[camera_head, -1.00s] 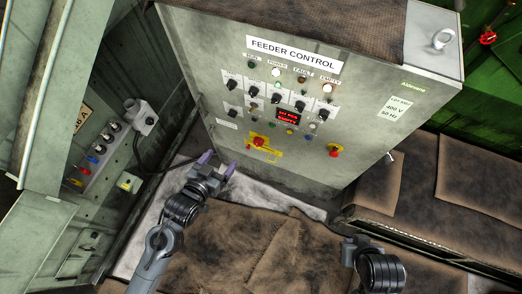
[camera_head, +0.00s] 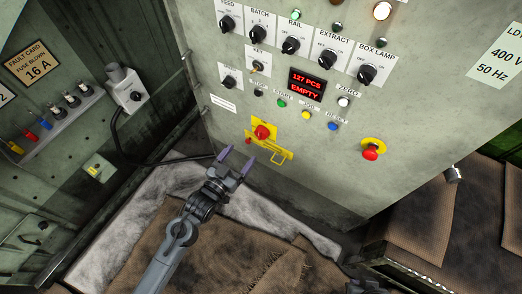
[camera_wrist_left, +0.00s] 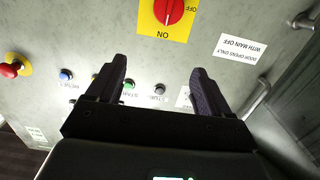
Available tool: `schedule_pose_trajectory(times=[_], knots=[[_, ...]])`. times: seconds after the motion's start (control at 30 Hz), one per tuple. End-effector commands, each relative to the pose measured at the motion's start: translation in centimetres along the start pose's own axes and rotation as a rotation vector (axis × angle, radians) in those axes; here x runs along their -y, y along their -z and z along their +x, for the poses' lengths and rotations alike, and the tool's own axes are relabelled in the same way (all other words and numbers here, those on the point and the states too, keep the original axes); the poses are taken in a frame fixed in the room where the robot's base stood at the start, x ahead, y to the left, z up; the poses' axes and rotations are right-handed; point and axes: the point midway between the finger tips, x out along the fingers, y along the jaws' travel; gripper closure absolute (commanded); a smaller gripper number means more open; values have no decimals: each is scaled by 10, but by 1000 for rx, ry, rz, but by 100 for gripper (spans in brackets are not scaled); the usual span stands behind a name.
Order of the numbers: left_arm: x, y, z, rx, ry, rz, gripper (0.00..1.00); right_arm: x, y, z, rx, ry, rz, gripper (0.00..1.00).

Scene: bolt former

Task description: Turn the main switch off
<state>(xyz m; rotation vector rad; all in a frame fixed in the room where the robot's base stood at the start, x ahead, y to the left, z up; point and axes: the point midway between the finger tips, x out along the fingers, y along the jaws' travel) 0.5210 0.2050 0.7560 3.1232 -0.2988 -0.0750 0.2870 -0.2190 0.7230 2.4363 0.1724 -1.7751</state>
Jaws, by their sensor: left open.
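The main switch (camera_head: 263,132) is a red rotary knob on a yellow plate, low on the grey control panel. A yellow hasp-like bracket hangs beside it. In the left wrist view the knob (camera_wrist_left: 168,12) is partly cut by the top edge, its grip in line with the upside-down "ON" mark; "OFF" is to the side. My left gripper (camera_head: 237,160) is open and empty, with purple fingers, just below and left of the switch, apart from it. Its spread fingers also show in the wrist view (camera_wrist_left: 158,68). A sliver of my right arm shows at the bottom edge; its jaws are unclear.
A red emergency stop (camera_head: 371,150) is to the right. Push buttons, black selector knobs and a red display (camera_head: 307,85) reading "127 PCS EMPTY" are above. A grey box with a cable (camera_head: 127,90) is left. Brown mats (camera_head: 215,240) cover the floor.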

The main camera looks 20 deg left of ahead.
Motion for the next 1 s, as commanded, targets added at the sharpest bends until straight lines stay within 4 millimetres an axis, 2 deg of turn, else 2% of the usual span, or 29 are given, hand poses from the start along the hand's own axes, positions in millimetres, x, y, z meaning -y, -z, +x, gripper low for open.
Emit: schedule_pose_trajectory(times=[0.03, 0.23, 0.57, 1.0], knots=[[2, -27, 5, -9, 2, 1, 20, 1, -10, 30, 0, -1, -2, 100], [4, -51, 16, -35, 4, 5, 20, 0, -22, 66, 1, -6, -7, 100], [5, -58, 30, -52, 4, 7, 20, 1, -27, 84, 0, -5, -7, 100], [5, -56, 97, -50, 3, 8, 20, 4, -34, 110, -3, 1, 1, 100]])
